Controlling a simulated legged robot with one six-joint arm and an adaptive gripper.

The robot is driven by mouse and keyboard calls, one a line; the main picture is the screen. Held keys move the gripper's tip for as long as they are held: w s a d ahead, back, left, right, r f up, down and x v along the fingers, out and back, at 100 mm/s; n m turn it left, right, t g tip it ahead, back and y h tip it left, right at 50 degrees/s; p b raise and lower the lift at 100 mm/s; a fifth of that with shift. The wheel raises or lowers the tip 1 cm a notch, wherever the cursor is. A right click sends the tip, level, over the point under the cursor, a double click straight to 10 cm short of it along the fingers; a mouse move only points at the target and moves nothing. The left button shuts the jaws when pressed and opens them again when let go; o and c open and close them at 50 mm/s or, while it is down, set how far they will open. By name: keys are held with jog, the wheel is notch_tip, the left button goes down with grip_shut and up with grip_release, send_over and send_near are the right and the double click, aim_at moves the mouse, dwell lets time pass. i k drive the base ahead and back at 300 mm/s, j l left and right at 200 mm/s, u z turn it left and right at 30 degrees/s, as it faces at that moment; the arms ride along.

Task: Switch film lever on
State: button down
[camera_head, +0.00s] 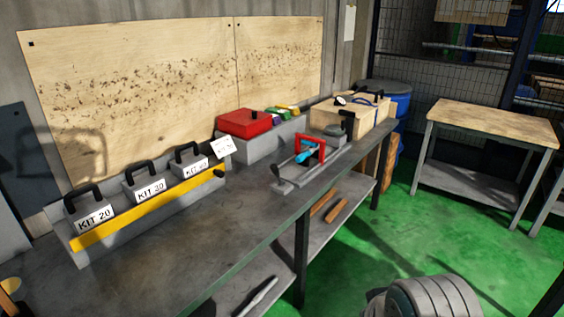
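No part is clearly marked as the film lever, and I cannot tell which one it is. A grey fixture (335,162) stands on the workbench, right of centre. It has a red frame (321,148) with a cyan cylinder (306,156) through it and an upright dark handle (277,170) at its near left end. A yellow bar (150,211) with a black knob (220,174) at its right end runs along the front of the kit rack. My gripper is not in view; a grey ribbed part at the bottom right looks like my arm.
The long workbench (240,221) has a clear front half. A kit rack (70,243) holds handled blocks labelled KIT. Behind the fixture are a red box (243,123) and a wooden box (345,116). A wooden-topped table (494,122) stands right; green floor (415,215) lies open between.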

aim_at(274, 167)
jog(key=i+z, duration=0.15)
jog(key=i, duration=1.15)
jog(key=j, duration=0.05)
